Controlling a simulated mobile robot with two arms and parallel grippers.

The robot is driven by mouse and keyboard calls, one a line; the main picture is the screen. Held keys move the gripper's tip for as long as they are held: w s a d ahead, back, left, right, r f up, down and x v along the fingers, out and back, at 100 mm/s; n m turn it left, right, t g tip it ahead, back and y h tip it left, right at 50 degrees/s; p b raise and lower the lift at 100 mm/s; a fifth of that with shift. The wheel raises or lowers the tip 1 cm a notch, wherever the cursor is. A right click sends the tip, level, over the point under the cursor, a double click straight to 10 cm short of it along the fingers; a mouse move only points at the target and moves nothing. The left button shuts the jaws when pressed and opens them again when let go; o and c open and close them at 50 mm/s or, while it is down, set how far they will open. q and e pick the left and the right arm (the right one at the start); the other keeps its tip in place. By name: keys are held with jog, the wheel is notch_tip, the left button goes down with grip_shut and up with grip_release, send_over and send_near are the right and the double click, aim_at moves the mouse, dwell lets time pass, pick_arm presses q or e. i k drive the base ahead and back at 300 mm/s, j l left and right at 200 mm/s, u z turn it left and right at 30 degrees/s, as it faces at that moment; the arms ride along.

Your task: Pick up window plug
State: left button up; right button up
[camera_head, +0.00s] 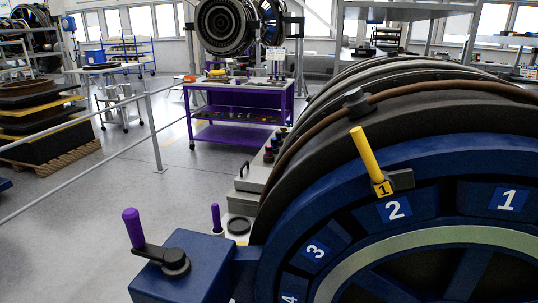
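No part is clearly marked as the window plug, and I cannot tell which one it is. A yellow rod-shaped piece (367,153) with a tag reading 1 stands tilted against a dark block (401,179) on the blue ring of the big engine at the right. A dark grey knob-like fitting (356,101) sits higher on the casing, beside a brown pipe. Several small pieces with coloured tops (269,152) stand in a row on a grey ledge along the engine's left side. Neither of my grippers is in view.
A blue box (190,262) with a black crank and purple handle (133,228) juts out at the front. A purple workbench (240,110) stands behind. A railing (153,128) crosses at the left, with stacked pallets beyond it. Grey floor is open between railing and engine.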

aim_at(268, 149)
jog(key=u, duration=1.5)
jog(key=j+u, duration=0.4)
jog(key=j, duration=0.2)
jog(key=i+j+u, duration=0.15)
jog(key=j+u, duration=0.25)
jog(key=j, duration=0.15)
jog(key=i+j+z, duration=0.25)
jog(key=i, duration=0.3)
jog(key=i+j+z, duration=0.25)
jog(key=i+j, duration=0.3)
jog(key=i+l+z, duration=0.25)
jog(key=i+z, duration=0.2)
jog(key=i+l+z, duration=0.1)
jog(key=i+z, duration=0.4)
jog(key=i+j+z, duration=0.15)
jog(key=i+z, duration=0.3)
jog(key=i, duration=0.15)
jog(key=i+j+z, duration=0.3)
jog(key=i+z, duration=0.2)
